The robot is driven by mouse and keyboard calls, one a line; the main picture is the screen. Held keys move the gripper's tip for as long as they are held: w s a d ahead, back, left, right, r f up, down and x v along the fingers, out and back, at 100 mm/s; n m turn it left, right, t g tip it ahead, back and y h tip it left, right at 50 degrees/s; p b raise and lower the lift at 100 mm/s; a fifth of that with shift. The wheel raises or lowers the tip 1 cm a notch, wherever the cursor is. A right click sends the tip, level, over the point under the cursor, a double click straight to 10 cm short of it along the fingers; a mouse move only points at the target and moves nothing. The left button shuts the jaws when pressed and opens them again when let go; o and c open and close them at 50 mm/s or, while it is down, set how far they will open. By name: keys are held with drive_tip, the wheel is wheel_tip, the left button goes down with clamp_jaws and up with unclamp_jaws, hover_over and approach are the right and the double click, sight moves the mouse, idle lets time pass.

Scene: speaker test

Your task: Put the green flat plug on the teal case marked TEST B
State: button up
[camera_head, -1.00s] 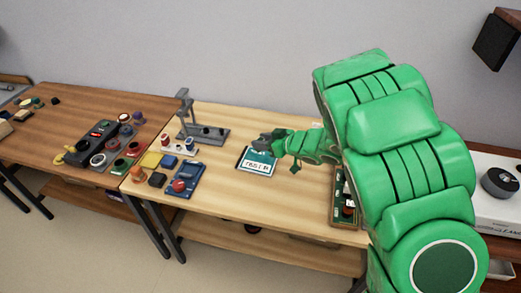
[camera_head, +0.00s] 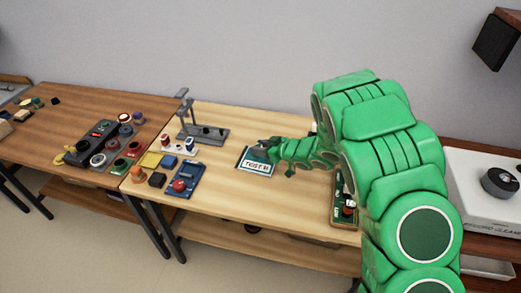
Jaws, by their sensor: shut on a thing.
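The teal case (camera_head: 245,168) lies on the light wooden table, with a white label reading TEST B on top. My gripper (camera_head: 263,145) is at the far edge of the case, just above or touching it; I cannot tell which. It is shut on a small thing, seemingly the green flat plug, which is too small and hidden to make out. My green arm reaches in from the right.
A grey stand (camera_head: 206,134) is behind and left of the case. A blue board (camera_head: 186,178) with a red knob is at left. A tray (camera_head: 338,213) is partly hidden by my arm at right. The table (camera_head: 250,207) is clear in front of the case.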

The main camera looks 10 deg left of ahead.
drive_tip(key=shift+f, duration=0.6)
drive_tip(key=shift+f, duration=0.1)
drive_tip(key=o, duration=1)
drive_tip(key=shift+s+d+r, duration=0.15)
drive_tip(key=shift+d+r, duration=0.15)
drive_tip(key=shift+d, duration=0.05)
drive_tip(key=v, duration=1.1)
drive_tip(key=shift+s, duration=0.1)
